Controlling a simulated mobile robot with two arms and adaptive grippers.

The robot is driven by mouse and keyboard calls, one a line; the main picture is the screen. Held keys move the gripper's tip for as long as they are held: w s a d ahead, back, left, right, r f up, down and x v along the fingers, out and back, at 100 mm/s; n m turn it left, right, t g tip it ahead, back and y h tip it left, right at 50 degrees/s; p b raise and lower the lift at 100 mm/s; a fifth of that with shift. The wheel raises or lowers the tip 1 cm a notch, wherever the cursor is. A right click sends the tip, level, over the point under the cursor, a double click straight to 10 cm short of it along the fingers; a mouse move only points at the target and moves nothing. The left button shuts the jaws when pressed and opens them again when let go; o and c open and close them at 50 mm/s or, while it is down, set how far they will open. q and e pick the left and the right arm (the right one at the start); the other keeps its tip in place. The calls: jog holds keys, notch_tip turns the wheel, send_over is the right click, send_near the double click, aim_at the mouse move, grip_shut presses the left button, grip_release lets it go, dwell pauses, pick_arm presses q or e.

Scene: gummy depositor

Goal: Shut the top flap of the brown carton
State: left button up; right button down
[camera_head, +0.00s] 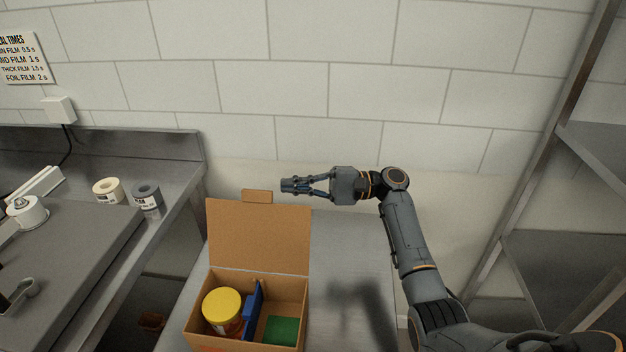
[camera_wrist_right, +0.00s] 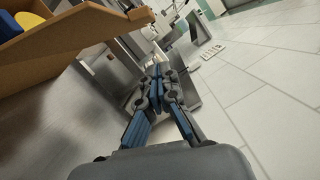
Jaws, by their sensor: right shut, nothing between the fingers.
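The brown carton (camera_head: 197,320) stands on a metal table in the lower middle of the head view. Its top flap (camera_head: 257,236) is open and stands up at the back, with a small tab (camera_head: 257,196) on its upper edge. Inside are a jar with a yellow lid (camera_head: 222,305), a blue item (camera_head: 254,308) and a green item (camera_head: 280,330). My right gripper (camera_head: 287,185) is shut and empty, just above and to the right of the tab. In the right wrist view, its fingers (camera_wrist_right: 157,75) are together and part of the carton (camera_wrist_right: 75,52) shows at upper left. My left gripper is not in view.
The metal table (camera_head: 340,255) is bare to the carton's right. A white tiled wall (camera_head: 330,90) is behind, and a metal shelf rack (camera_head: 560,220) stands at right.

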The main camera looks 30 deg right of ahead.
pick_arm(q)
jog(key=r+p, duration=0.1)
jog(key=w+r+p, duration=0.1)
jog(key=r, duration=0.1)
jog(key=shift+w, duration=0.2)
pick_arm(e)
jog(key=a, duration=0.1)
jog(key=s+a+r, duration=0.1)
jog(key=a, duration=0.1)
jog(key=s+a, duration=0.1)
jog(key=shift+a+r, duration=0.35)
jog(key=shift+a, duration=0.05)
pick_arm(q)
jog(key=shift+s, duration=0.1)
